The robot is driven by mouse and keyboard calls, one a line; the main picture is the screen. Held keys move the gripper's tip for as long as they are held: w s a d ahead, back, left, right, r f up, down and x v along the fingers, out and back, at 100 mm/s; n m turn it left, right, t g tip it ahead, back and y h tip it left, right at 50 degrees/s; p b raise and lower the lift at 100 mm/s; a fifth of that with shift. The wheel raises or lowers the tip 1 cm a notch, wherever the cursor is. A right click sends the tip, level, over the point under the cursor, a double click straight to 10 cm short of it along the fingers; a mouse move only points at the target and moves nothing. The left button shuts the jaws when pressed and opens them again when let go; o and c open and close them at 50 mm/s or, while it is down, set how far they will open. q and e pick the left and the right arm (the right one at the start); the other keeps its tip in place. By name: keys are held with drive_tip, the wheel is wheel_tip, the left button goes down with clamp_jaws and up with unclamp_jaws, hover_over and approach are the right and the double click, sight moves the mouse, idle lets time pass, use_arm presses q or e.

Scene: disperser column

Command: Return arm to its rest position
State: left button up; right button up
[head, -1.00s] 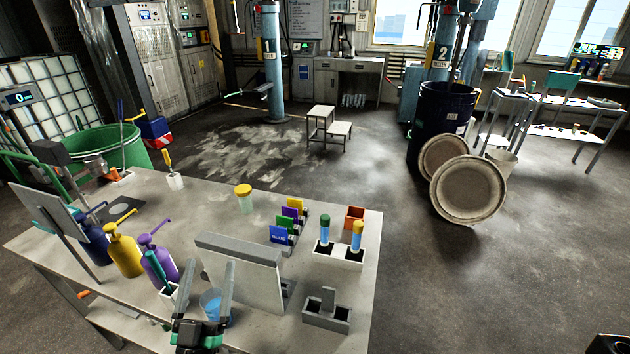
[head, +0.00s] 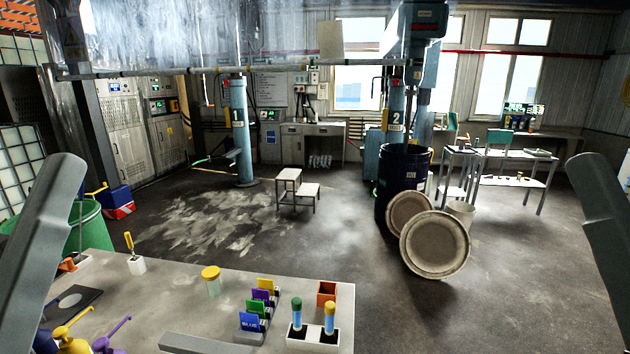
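One grey arm link of mine (head: 40,250) rises along the left edge of the head view. Another grey arm link of mine (head: 612,235) stands at the right edge. Neither gripper is in the picture, so I cannot see their fingers or whether they hold anything. The workbench (head: 190,285) fills the lower left, with its near part cut off by the bottom edge.
The bench holds a yellow-lidded jar (head: 212,282), coloured cards (head: 252,322), a white rack (head: 313,340) with two capped tubes, an orange box (head: 327,292) and pump bottles (head: 72,340). A dark blue drum (head: 403,170) and round lids (head: 435,245) stand beyond. Floor between is open.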

wheel_tip(320, 180, up, 31)
drive_tip(key=p, duration=2.8)
wheel_tip(320, 180, down, 61)
drive_tip(key=b, duration=6.1)
